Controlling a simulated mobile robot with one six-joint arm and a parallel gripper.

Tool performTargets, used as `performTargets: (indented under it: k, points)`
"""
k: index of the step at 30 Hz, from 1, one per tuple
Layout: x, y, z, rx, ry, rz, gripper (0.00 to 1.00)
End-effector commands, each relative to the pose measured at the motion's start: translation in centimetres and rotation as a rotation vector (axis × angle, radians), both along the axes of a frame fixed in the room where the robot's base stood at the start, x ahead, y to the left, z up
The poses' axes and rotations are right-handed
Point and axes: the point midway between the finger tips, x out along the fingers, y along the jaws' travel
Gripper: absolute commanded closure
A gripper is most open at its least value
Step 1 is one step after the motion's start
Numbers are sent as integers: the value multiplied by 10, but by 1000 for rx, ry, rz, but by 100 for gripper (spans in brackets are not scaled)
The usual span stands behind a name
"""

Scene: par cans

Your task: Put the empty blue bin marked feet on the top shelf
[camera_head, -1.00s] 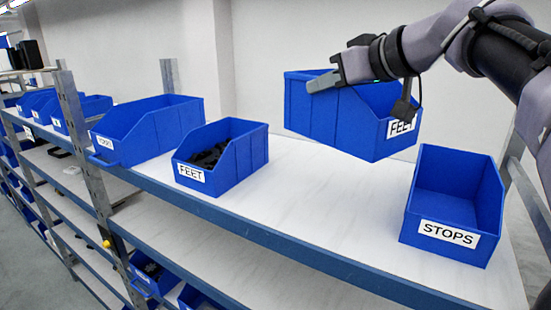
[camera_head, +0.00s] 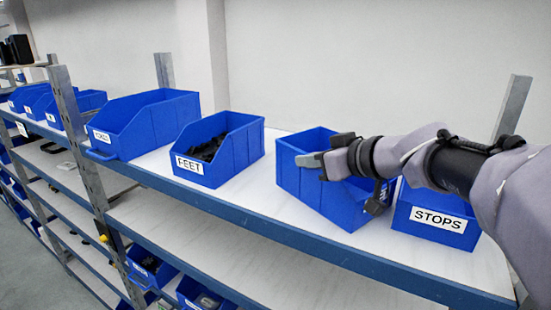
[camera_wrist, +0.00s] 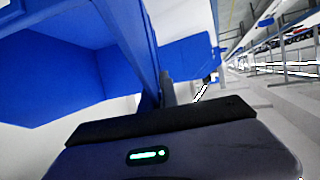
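The blue bin (camera_head: 304,190) is between the filled bin and the STOPS bin, at the top shelf (camera_head: 262,205). It looks upright, at or just above the white surface; I cannot tell whether it touches. Its label is hidden behind my arm in the head view, and only part of its inside shows. My gripper (camera_head: 318,160) is shut on the bin's side wall near the rim. In the wrist view the blue wall (camera_wrist: 128,45) runs down to the gripper (camera_wrist: 165,105).
A filled FEET bin (camera_head: 240,152) stands left of the held bin. The STOPS bin (camera_head: 437,235) stands close on the right, partly behind my arm. A larger bin (camera_head: 160,120) is farther left, by a metal upright (camera_head: 80,150). Lower shelves hold more bins.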

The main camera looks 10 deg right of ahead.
Motion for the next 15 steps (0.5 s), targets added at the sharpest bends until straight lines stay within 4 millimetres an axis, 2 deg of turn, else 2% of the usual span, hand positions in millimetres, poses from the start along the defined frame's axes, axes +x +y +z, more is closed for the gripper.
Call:
performTargets:
  k: [1, 4, 12, 15]
  points:
    - [0, 0, -1, -1, 1, 0, 93]
    - [0, 0, 0, -1, 1, 0, 75]
    - [0, 0, 0, -1, 1, 0, 75]
    - [-7, -5, 3, 0, -3, -1, 75]
